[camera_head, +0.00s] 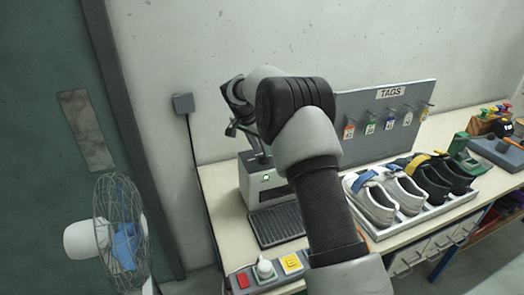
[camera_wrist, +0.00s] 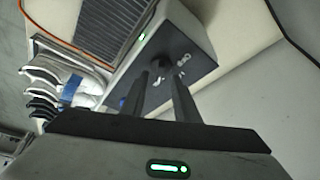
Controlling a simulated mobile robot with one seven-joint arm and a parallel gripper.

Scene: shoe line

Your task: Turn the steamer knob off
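The steamer (camera_head: 263,185) is a pale box with a lit green light and a dark ribbed tray in front, on the left end of the bench. In the wrist view its dark panel (camera_wrist: 195,50) carries a small round dark knob (camera_wrist: 161,63) with white markings beside it. My gripper (camera_wrist: 158,75) is open, its two fingers apart and pointing at the panel, with the knob seen between their tips. I cannot tell whether the fingers touch the knob. In the head view my gripper is largely hidden, and the knob is not visible.
A white tray (camera_head: 408,226) of several shoes stands right of the steamer, before a TAGS board (camera_head: 385,120). A red button, a dial and a yellow button (camera_head: 291,263) sit at the front edge. A fan (camera_head: 122,235) stands left. A wall is behind.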

